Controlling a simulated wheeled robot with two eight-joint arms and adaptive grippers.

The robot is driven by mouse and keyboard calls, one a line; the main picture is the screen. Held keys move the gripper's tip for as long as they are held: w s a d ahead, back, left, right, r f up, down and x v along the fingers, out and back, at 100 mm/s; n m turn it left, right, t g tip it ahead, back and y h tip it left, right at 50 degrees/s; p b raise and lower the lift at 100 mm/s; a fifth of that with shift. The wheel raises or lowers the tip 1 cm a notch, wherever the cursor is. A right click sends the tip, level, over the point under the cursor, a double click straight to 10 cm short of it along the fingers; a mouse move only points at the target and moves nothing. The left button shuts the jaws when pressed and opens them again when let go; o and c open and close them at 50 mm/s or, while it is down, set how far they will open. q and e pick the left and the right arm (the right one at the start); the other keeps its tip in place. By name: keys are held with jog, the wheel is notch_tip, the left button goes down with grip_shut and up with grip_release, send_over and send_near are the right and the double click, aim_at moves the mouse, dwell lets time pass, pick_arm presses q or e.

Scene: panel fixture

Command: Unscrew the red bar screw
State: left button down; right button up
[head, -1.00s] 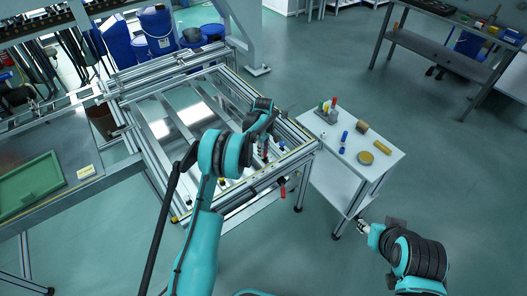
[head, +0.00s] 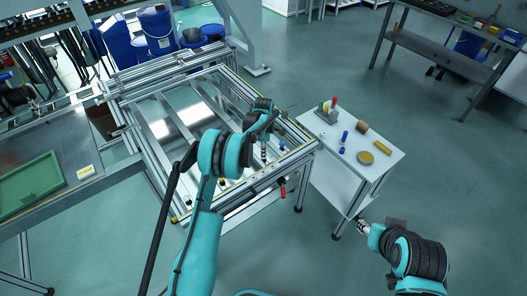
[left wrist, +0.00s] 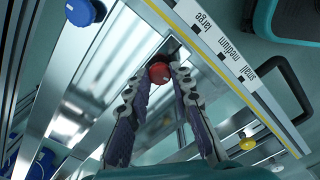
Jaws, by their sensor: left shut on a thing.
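The red bar screw (left wrist: 159,72) shows as a round red head between the fingertips of my left gripper (left wrist: 158,82) in the left wrist view. The fingers are shut on it, one on each side. Its shaft is hidden. In the head view my left gripper (head: 263,150) points down over the right part of the metal frame (head: 235,86). My right gripper (head: 363,226) is at the lower right, away from the frame; its fingers are too small to judge.
A blue knob (left wrist: 85,11) and a yellow knob (left wrist: 247,142) sit on the frame, apart from my fingers. A label strip (left wrist: 220,50) reads small, medium, large. A white side table (head: 340,135) with small coloured parts stands right of the frame.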

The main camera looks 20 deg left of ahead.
dwell(0.4)
pick_arm(q)
jog(key=c, duration=1.3)
grip_release()
jog(key=shift+r, duration=0.1)
notch_tip(320, 180, up, 12)
jog(key=shift+f, duration=0.1)
